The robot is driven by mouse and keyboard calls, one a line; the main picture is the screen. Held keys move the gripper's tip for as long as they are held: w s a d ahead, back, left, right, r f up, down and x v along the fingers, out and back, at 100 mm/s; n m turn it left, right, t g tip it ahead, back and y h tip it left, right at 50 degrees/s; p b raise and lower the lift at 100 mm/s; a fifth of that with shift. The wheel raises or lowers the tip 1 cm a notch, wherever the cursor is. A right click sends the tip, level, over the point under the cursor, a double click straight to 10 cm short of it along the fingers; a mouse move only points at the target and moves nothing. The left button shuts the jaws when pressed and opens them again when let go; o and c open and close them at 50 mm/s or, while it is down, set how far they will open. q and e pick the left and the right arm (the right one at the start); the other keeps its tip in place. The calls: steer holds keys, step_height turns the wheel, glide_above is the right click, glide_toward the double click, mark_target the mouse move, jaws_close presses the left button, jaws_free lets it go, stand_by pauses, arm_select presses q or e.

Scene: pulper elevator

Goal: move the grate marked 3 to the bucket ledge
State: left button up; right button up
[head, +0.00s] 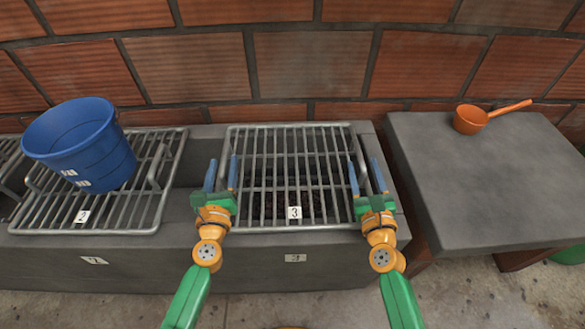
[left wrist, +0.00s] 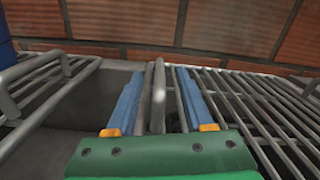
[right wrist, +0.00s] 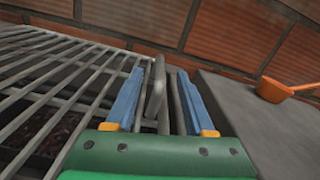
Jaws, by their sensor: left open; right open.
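The grate marked 3 (head: 270,228) lies flat over a dark opening in the grey trough. Its label (head: 294,212) is on the front bars. My left gripper (head: 222,160) is open at its left side. In the left wrist view, the left handle bar (left wrist: 158,90) stands between the blue fingers with gaps on both sides. My right gripper (head: 364,162) is open at its right side. In the right wrist view, the right handle bar (right wrist: 155,95) stands between the fingers. A blue bucket (head: 80,145) stands on the grate marked 2 (head: 100,230).
A grey ledge (head: 480,190) on the right holds an orange dipper (head: 470,119) at its back; its front is bare. A gap separates it from the trough (head: 250,265). A trough label marked 3 (head: 296,257) is below the grate. A brick wall (head: 290,60) closes the back.

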mark_target(227, 144)
arm_select(q)
steer(key=shift+w+a, duration=0.15)
steer(key=shift+w, duration=2.1)
arm_select(e)
steer(key=shift+w+a, duration=0.15)
steer(key=shift+w, duration=2.1)
arm_select(q)
jaws_close()
arm_select(e)
jaws_close()
